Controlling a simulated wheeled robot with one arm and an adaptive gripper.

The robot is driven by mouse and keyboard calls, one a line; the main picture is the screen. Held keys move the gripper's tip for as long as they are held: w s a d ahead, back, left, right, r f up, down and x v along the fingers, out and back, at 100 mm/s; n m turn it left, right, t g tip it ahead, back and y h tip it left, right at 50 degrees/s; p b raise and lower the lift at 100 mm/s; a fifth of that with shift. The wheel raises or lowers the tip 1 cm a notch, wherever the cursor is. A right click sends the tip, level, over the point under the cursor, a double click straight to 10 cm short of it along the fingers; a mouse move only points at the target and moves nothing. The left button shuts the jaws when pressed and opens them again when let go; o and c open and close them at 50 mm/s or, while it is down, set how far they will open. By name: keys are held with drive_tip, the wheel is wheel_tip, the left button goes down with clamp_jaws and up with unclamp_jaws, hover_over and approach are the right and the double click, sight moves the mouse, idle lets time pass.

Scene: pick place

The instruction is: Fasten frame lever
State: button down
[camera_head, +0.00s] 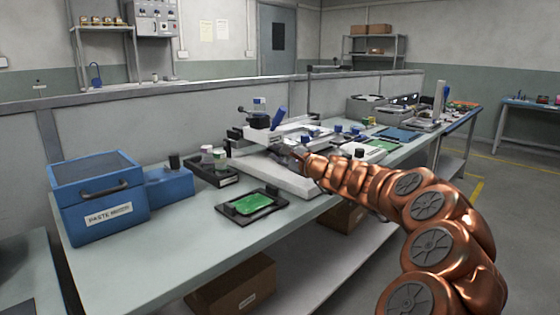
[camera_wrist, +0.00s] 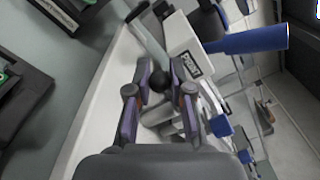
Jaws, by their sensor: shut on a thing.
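The frame lever (camera_wrist: 150,45) is a grey-green bar ending in a dark round knob (camera_wrist: 160,81), beside a labelled white block on the printer in the wrist view. My gripper (camera_wrist: 161,76) has its two fingers on either side of the knob and is shut on it. In the head view my gripper (camera_head: 298,156) is at the front edge of the white printer (camera_head: 268,176), and it hides most of the lever there. A blue handle (camera_wrist: 250,40) sticks out to the right of the lever; it also shows in the head view (camera_head: 279,117).
A black tray with a green board (camera_head: 252,204) lies left of the printer. A blue paste box (camera_head: 98,195) and a dark jar holder (camera_head: 212,168) stand further left. More equipment (camera_head: 397,102) lines the bench at the right. The bench's front left is clear.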

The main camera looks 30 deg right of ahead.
drive_tip(key=shift+w+a+m+h+b, duration=0.1)
drive_tip(key=shift+w+m+h+b, duration=0.2)
drive_tip(key=shift+m+h+b, duration=0.85)
drive_tip(key=shift+h+b, duration=0.25)
drive_tip(key=shift+b, duration=0.35)
drive_tip(key=c, duration=1)
unclamp_jaws()
drive_tip(key=shift+n, duration=0.25)
drive_tip(key=shift+s, duration=0.1)
drive_tip(key=shift+s, duration=5.9)
